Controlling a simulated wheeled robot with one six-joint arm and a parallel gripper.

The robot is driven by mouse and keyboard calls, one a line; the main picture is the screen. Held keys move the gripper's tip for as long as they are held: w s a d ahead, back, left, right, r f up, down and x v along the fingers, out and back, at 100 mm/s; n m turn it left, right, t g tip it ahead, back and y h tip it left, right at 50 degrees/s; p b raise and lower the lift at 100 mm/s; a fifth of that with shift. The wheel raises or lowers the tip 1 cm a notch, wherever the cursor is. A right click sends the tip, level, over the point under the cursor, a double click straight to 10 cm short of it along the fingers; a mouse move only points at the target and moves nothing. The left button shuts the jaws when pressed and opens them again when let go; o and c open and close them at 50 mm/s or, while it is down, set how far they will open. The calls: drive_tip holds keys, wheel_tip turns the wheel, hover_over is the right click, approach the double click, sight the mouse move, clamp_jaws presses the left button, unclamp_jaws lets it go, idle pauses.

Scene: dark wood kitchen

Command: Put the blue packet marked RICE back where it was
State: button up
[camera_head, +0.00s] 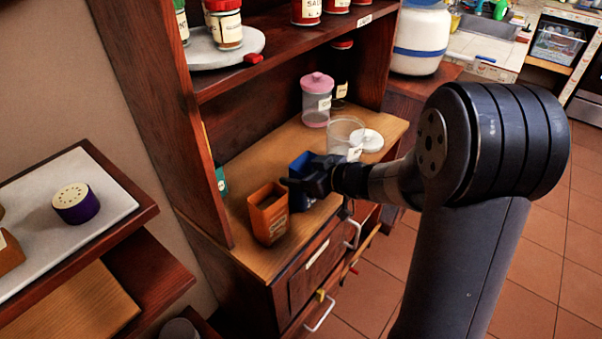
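A dark blue box-like item (300,162) stands upright on the wooden counter of the cupboard, just right of an orange open container. It is the only blue packet-like thing that I make out, and no RICE marking can be read on it. My gripper (292,183) reaches in from the right, in front of the blue item, and covers much of it. The fingertips are dark and small here, near the orange container's rim. I cannot tell whether they are open, or whether they touch or hold the blue item.
The orange container (268,213) stands close on the left. A clear glass jar (346,132), a white lid (369,140) and a pink-lidded jar (316,103) stand behind to the right. An upper shelf (290,50) overhangs the counter (250,165). Drawers below stand partly open.

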drive_tip(key=shift+f, duration=0.15)
drive_tip(key=o, duration=1.1)
drive_tip(key=shift+r, duration=0.2)
drive_tip(key=shift+s+d+r, duration=0.15)
drive_tip(key=shift+d, duration=0.15)
drive_tip(key=p+v, duration=0.2)
drive_tip(key=v, duration=0.9)
drive_tip(key=shift+s+d, duration=0.1)
drive_tip(key=shift+s, duration=0.1)
